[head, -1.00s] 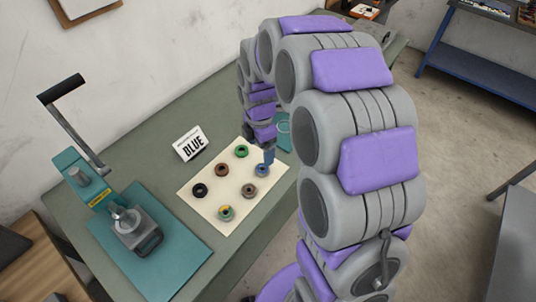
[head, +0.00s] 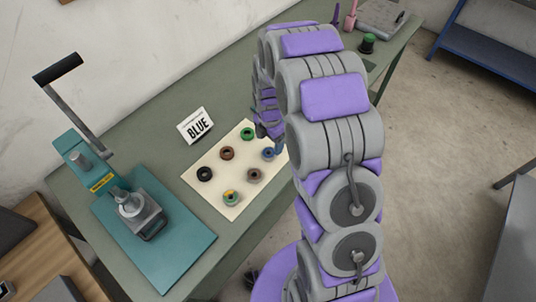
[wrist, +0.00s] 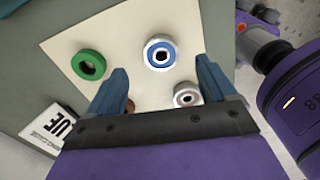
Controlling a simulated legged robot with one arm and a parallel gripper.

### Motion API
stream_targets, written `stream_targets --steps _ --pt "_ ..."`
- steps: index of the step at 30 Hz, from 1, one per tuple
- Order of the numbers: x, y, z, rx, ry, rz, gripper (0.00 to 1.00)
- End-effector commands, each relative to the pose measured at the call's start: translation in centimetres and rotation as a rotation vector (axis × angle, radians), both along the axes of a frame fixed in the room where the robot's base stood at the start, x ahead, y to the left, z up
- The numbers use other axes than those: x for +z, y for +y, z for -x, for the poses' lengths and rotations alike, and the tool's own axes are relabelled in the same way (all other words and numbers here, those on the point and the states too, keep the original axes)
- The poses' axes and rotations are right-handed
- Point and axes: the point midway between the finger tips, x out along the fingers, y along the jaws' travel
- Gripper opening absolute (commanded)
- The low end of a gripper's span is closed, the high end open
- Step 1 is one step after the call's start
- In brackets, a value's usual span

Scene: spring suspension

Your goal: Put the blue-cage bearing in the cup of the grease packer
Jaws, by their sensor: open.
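The blue-cage bearing (wrist: 160,54) lies on the cream mat (wrist: 125,30) in the wrist view, ahead of my gripper (wrist: 160,82) and roughly centred between its fingers. The jaws are open and empty. In the head view the same bearing (head: 268,153) is at the mat's right side, close to my gripper, which is partly hidden by my arm. The grease packer (head: 130,205) stands on a teal base at the left, with its round metal cup (head: 130,203) low at the front and its lever raised.
Other bearings lie on the mat: green (head: 248,133), brown (head: 227,153), black (head: 204,174), grey-brown (head: 254,175) and a multicoloured one (head: 231,197). The green bench top (head: 150,140) is clear between packer and mat.

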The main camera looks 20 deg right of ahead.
Motion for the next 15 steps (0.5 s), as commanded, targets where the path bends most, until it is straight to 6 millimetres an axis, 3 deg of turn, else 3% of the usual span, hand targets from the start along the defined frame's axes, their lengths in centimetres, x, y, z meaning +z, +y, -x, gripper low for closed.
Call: stream_targets --steps 7,15 --pt "-1.6 0.1 0.1 -0.001 0.001 0.0 0.84" --pt "-5.4 0.5 0.3 0.0 0.001 0.0 0.84"
